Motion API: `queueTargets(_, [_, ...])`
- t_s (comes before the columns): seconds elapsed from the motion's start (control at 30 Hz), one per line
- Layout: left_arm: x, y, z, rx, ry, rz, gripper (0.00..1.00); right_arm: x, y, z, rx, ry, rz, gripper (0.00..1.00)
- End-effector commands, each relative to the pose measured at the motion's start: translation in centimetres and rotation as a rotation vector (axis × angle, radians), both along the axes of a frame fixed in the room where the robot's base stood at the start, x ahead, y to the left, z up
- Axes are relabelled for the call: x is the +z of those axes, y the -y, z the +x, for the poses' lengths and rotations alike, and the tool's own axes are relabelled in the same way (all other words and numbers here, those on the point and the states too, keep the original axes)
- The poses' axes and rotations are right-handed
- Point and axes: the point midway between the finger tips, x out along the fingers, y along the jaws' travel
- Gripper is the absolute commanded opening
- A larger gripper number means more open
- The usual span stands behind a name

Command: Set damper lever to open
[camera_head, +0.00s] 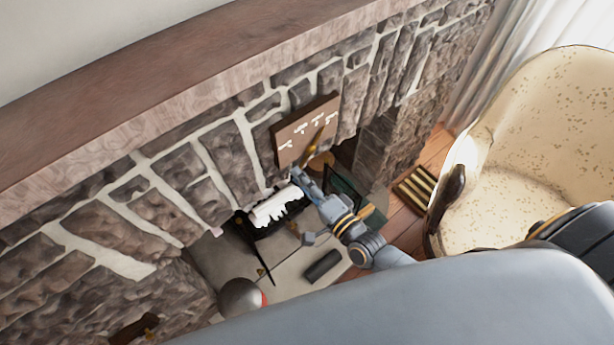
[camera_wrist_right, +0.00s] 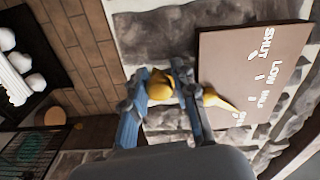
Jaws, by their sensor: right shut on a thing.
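The damper plate (camera_head: 287,140) is a brown board on the stone fireplace front. In the right wrist view the plate (camera_wrist_right: 230,60) shows white words SHUT, LOW and HALF, and a last word partly covered by the lever. The brass damper lever (camera_head: 316,142) has a rounded hub (camera_wrist_right: 160,84), and its tapered tip points toward that last, partly covered word. My right gripper (camera_head: 299,174) is just below the plate; in the wrist view its fingertips (camera_wrist_right: 158,88) are closed around the brass lever near its hub. My left gripper is not in view.
A stone wall with a wooden mantel (camera_head: 150,95) runs above the plate. Below are the firebox and hearth, with white logs (camera_head: 278,206), a black poker (camera_head: 256,250) and a grey round object (camera_head: 241,297). A cream armchair (camera_head: 530,140) stands at right.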

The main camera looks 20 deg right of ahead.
Motion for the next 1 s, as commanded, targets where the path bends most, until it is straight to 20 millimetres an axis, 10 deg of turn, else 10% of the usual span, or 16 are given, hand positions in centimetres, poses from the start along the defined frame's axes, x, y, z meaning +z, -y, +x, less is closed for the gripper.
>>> queueTargets(0.9, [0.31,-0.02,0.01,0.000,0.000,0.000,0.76,0.94,-0.54,-0.15,-0.008,-0.057,0.171,0.00])
queueTargets(0.93, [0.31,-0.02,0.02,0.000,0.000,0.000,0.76,0.93,-0.54,-0.15,-0.008,-0.057,0.171,0.31])
queueTargets(1.0, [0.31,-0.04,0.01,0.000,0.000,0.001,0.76,0.93,-0.56,-0.17,-0.007,-0.057,0.170,0.45])
